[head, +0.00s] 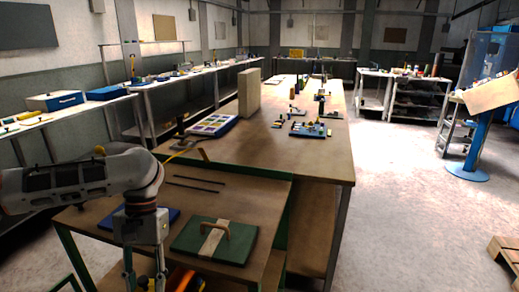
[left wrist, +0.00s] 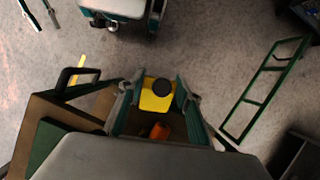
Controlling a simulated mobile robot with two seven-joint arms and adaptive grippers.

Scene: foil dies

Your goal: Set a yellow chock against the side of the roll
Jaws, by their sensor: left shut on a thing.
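In the left wrist view, my left gripper (left wrist: 156,100) is shut on a yellow chock (left wrist: 154,101) with a round black top, one finger on each side of it. An orange thing (left wrist: 160,131) shows just below the chock in that view; it is partly hidden, and I cannot tell whether it is the roll. In the head view, my left gripper (head: 144,280) points down at the bottom edge, its tips cut off. An orange and yellow thing (head: 185,280) is beside it, partly cut off. Contact between chock and roll cannot be seen. My right gripper is not in view.
A green board (head: 240,236) with a handle lies on the near bench, beside two dark rods (head: 194,183). A long wooden table (head: 290,150) behind holds a colour tray (head: 212,124) and small parts. In the wrist view, a green frame (left wrist: 262,92) stands on the floor.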

